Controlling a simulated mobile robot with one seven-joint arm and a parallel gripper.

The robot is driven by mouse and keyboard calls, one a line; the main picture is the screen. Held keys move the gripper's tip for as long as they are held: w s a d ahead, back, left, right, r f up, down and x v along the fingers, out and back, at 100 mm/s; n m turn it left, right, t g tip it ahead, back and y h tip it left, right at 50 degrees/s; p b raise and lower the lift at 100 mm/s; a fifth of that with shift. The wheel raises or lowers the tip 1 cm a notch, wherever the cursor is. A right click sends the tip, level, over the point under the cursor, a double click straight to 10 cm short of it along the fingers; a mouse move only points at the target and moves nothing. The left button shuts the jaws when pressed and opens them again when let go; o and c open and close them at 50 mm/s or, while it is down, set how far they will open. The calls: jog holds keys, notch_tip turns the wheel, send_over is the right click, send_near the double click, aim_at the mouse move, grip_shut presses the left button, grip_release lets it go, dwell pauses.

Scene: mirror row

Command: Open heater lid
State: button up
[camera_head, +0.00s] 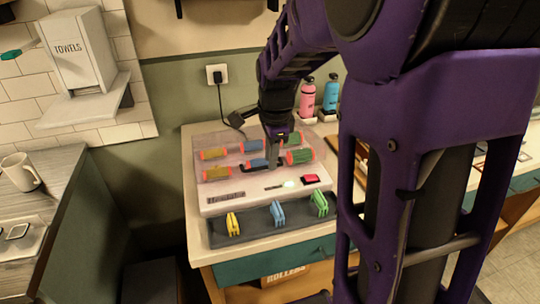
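The roller heater (218,205) is a pale box on the counter, with several rollers in yellow, blue and green with orange ends on its top. A clear lid seems to cover the rollers; its edges are faint, and I cannot tell for sure whether it is fully shut. A red button (311,178) and a small glowing light (289,184) are on the heater's front panel. My gripper (275,178) points down over the heater's middle, by the front row of rollers. Its fingers are small and dark here; I cannot tell whether they are open or touch the lid.
A dark tray (257,226) with yellow, blue and green clips lies in front of the heater. A pink bottle (307,98) and a blue bottle (331,95) stand behind. A black cord runs to the wall socket (217,75). My arm hides much of the right side.

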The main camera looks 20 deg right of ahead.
notch_tip(320, 180, up, 16)
jog(key=s+p, duration=0.1)
jog(key=p, duration=0.4)
jog(key=shift+s+f+p, duration=0.15)
jog(key=shift+f+p, duration=0.05)
jog(key=shift+p, duration=0.15)
dwell(0.9)
